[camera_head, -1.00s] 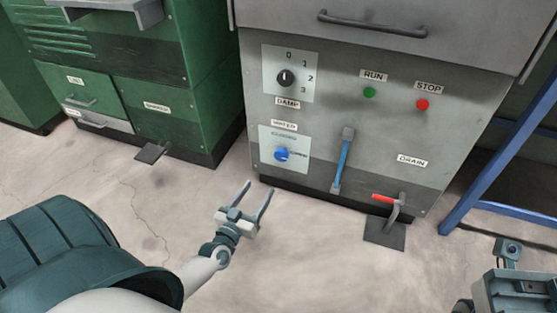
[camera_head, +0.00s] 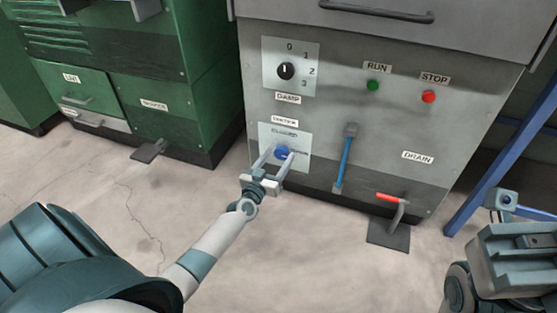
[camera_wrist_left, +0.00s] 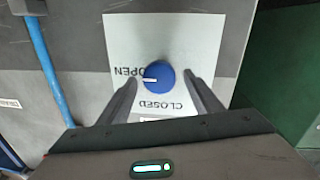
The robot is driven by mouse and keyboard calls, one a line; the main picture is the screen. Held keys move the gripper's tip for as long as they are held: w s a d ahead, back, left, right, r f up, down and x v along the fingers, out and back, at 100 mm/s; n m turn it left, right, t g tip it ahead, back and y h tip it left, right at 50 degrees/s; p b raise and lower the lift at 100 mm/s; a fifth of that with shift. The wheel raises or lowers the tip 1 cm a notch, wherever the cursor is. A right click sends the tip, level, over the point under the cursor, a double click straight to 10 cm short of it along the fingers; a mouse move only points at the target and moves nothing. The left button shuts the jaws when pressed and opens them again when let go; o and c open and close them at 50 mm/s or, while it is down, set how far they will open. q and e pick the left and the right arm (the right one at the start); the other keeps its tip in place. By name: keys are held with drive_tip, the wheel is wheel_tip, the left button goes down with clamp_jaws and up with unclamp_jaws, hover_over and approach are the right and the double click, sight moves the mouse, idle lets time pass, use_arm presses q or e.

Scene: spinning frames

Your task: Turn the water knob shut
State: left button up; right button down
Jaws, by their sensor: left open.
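The blue water knob (camera_head: 282,152) sits on a pale plate (camera_head: 303,136) low on the grey machine's front. In the left wrist view the knob (camera_wrist_left: 160,75) has a white pointer mark turned toward the word OPEN; CLOSED is printed at another side of the plate. My left gripper (camera_head: 275,157) is open, its two fingers reaching toward the plate on either side of the knob. In the wrist view the fingers (camera_wrist_left: 161,88) flank the knob with gaps; I cannot tell how near the tips are to the plate.
Above the plate is a black damp dial (camera_head: 286,71). To the right are a blue lever (camera_head: 345,160), a red-handled drain lever (camera_head: 390,198), a green run button (camera_head: 373,85) and a red stop button (camera_head: 429,96). A green cabinet (camera_head: 165,70) stands left.

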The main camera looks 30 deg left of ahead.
use_arm(q)
drive_tip(key=shift+w, duration=0.4)
drive_tip(key=c, duration=1)
drive_tip(key=shift+c, duration=0.2)
